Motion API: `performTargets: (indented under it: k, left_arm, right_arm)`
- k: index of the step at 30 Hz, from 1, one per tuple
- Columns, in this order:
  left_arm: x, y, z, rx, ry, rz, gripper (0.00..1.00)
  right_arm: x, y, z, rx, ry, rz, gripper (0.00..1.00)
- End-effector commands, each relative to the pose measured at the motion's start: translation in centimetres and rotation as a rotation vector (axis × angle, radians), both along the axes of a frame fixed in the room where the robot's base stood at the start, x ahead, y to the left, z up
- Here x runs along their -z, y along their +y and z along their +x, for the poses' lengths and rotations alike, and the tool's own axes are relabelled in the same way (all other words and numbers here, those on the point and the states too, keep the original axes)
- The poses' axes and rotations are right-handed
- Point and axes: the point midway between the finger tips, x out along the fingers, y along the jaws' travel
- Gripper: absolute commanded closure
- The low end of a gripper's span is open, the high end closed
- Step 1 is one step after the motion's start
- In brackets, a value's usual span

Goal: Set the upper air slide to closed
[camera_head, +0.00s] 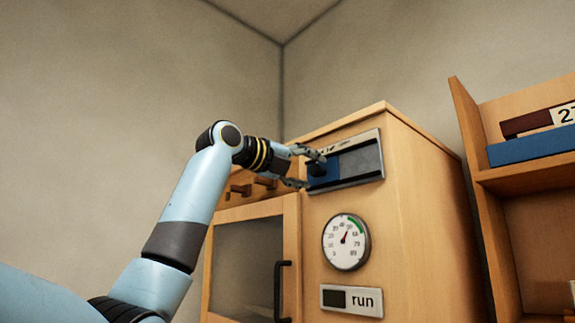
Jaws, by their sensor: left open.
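The upper air slide is a metal frame (352,185) high on the front of the wooden cabinet (428,190). A blue plate (325,181) shows at the left end of the frame, with a dark knob (319,168) on it. A grey area fills the right part. My left gripper (313,170) is at the slide's left end. Its fingers are apart, one above and one below the knob; whether they touch it I cannot tell. The gripper partly hides the frame's left end. My right gripper is not in view.
Below the slide are a round dial (346,242) and a "run" sign (351,301). A glass-fronted door (249,262) with a black handle (279,290) is at lower left. Wooden pegs (240,190) sit above the door. A shelf unit (520,178) stands at right.

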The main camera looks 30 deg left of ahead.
Motion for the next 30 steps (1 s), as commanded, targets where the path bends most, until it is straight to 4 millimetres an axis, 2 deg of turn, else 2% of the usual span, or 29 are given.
performTargets:
  k: [6, 12, 18, 30]
  left_arm:
    - [0.1, 1.9, -4.8, -0.003, -0.001, 0.005, 0.48]
    - [0.1, 3.1, -7.8, -0.005, 0.0, 0.003, 0.48]
    - [0.0, 3.3, -8.9, -0.002, 0.001, 0.0, 0.48]
    - [0.0, 3.3, -8.9, -0.001, 0.001, -0.001, 0.48]
  right_arm:
    - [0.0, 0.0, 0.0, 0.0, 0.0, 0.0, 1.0]
    - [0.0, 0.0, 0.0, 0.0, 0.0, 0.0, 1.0]
    - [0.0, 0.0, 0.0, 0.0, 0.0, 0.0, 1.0]
    - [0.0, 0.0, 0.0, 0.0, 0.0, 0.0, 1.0]
